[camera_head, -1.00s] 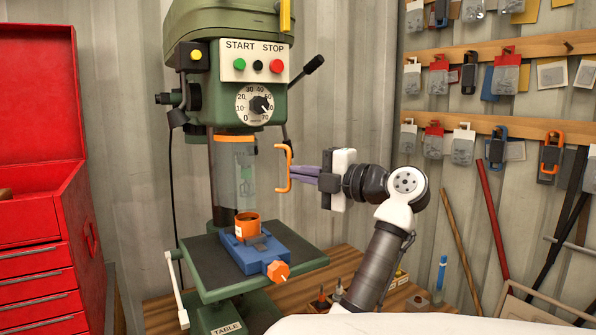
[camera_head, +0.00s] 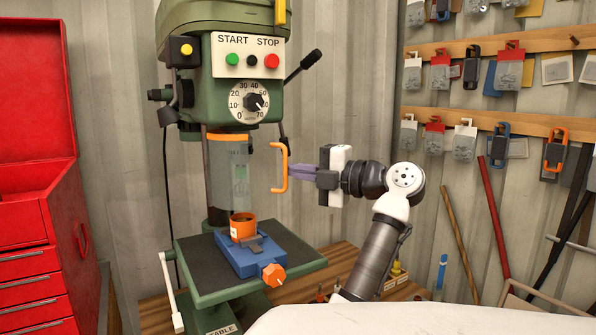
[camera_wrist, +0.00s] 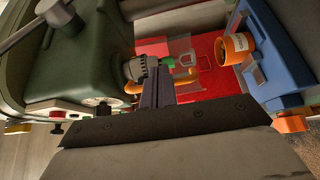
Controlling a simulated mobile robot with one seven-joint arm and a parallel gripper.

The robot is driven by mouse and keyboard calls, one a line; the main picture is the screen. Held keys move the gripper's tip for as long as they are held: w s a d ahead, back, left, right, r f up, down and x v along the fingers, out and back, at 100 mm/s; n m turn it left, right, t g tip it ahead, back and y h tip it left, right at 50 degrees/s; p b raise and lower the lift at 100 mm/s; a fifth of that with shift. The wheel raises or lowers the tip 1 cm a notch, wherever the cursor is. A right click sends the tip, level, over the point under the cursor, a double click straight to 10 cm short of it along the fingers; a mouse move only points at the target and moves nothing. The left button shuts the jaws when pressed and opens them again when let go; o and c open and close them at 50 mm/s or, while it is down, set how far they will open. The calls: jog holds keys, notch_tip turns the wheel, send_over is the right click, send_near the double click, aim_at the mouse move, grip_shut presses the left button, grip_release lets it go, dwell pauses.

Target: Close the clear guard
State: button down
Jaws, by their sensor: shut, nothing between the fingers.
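The clear guard (camera_head: 232,170) is a see-through sleeve under the green drill press head, with an orange band at its top. Its orange C-shaped handle (camera_head: 280,168) stands at its right side. My gripper (camera_head: 290,172) is shut and empty, coming from the right, with its purple-grey fingertips close to the handle's right side. I cannot tell whether they touch it. In the wrist view, the shut fingers (camera_wrist: 157,88) point toward the chuck (camera_wrist: 140,67), and part of the orange handle (camera_wrist: 132,87) shows behind them on the left.
A blue vise (camera_head: 262,253) holding an orange cup (camera_head: 243,229) sits on the press table (camera_head: 195,255) below the guard. A red tool chest (camera_head: 35,215) stands at the left. Hanging tools line the right wall. A feed lever (camera_head: 303,65) sticks out above the handle.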

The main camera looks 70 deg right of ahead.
jog(key=s+a+b, duration=0.2)
jog(key=s+b, duration=0.1)
jog(key=s, duration=1)
jog(key=shift+a+b, duration=0.3)
jog(key=shift+b, duration=0.1)
jog(key=shift+s+f, duration=0.1)
